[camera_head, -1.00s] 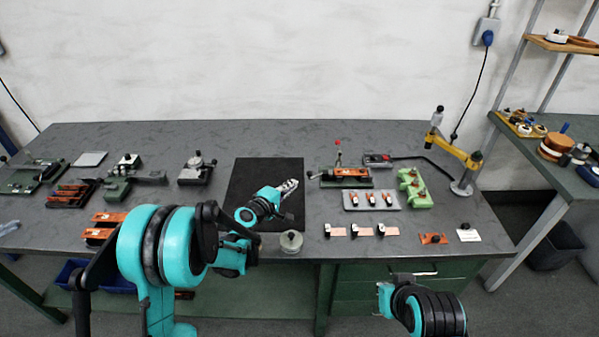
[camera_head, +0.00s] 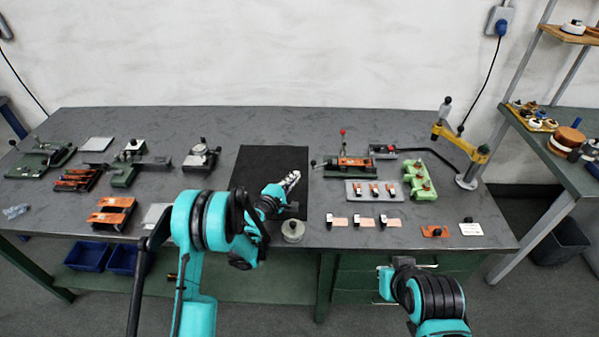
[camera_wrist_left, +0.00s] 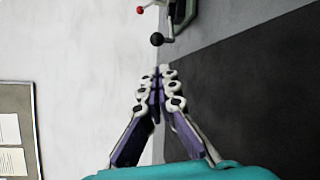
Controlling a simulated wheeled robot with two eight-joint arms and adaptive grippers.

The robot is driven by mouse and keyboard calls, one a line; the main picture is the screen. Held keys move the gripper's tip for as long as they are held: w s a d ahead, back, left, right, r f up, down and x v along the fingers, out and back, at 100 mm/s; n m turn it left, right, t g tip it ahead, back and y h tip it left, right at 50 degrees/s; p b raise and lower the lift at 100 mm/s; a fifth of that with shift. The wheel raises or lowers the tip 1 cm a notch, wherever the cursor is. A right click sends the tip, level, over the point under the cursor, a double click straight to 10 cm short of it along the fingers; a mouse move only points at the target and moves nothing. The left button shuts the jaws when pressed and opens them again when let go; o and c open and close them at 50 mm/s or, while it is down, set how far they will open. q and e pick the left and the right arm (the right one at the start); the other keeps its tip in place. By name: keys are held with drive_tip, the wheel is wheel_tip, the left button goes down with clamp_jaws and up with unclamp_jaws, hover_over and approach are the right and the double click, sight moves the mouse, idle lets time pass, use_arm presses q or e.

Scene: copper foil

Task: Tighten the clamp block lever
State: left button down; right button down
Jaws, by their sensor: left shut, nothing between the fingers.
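A fixture with a green base and an orange block (camera_head: 352,163) stands on the bench, right of the black mat. It carries an upright lever with a red knob (camera_head: 342,132) and a side lever with a black knob (camera_head: 313,162). I cannot tell which is the clamp lever. My left gripper (camera_head: 294,176) is shut and empty over the mat, left of the fixture and apart from it. In the left wrist view, the closed fingertips (camera_wrist_left: 160,72) point towards the black knob (camera_wrist_left: 157,39), with the red knob (camera_wrist_left: 140,10) beyond.
The black mat (camera_head: 262,160) looks bare. A round metal weight (camera_head: 293,231) stands near the bench's front edge. A grey tray (camera_head: 353,190) of small orange parts and a green block (camera_head: 420,182) are near the fixture. A yellow-jointed arm stand (camera_head: 463,150) is at right.

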use_arm(q)
drive_tip(key=b+x, duration=0.1)
drive_tip(key=x, duration=0.8)
drive_tip(key=shift+f+b, duration=0.1)
drive_tip(key=shift+b, duration=0.2)
drive_tip(key=shift+s+d+b, duration=0.3)
drive_tip(key=shift+s+b, duration=0.05)
drive_tip(key=shift+s, duration=0.15)
drive_tip(key=shift+s+d+b, duration=0.45)
drive_tip(key=shift+s, duration=0.15)
drive_tip(key=shift+s+d+b, duration=0.65)
drive_tip(key=shift+s+d, duration=0.3)
drive_tip(key=shift+d, duration=0.05)
wheel_tip(320, 180, up, 10)
idle(0.4)
